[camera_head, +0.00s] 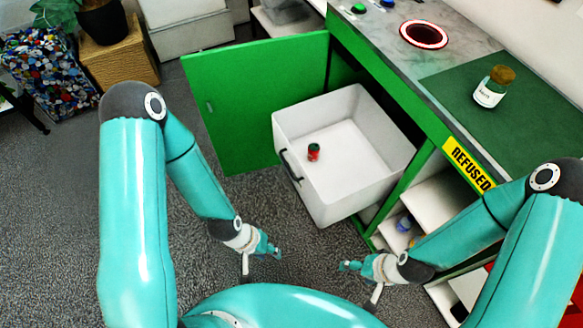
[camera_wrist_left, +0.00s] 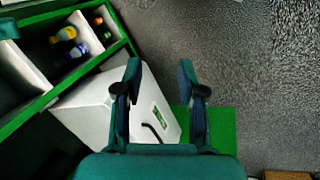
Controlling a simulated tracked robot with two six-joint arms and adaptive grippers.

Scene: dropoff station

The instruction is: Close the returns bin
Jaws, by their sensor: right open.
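The returns bin (camera_head: 300,200) is a white open box pulled out of the green cabinet, with a dark handle (camera_head: 290,165) on its front. A small red and green can (camera_head: 313,152) lies inside. The cabinet's green door (camera_head: 262,105) stands swung open to the left. My left gripper (camera_head: 275,250) is open and empty, in front of and below the bin, apart from it. In the left wrist view the bin (camera_wrist_left: 85,108) shows behind the open fingers (camera_wrist_left: 160,68), its handle (camera_wrist_left: 153,132) between them. My right gripper (camera_head: 346,266) is open and empty near the bin's lower right corner.
The grey counter (camera_head: 385,45) holds a red-rimmed round opening (camera_head: 424,34) and a jar (camera_head: 492,88) on a green mat. Shelves with small items (camera_head: 403,222) sit below the yellow REFUSED label (camera_head: 467,166). Carpet (camera_head: 60,190) is clear at left. A plant stands on a woven box (camera_head: 120,60).

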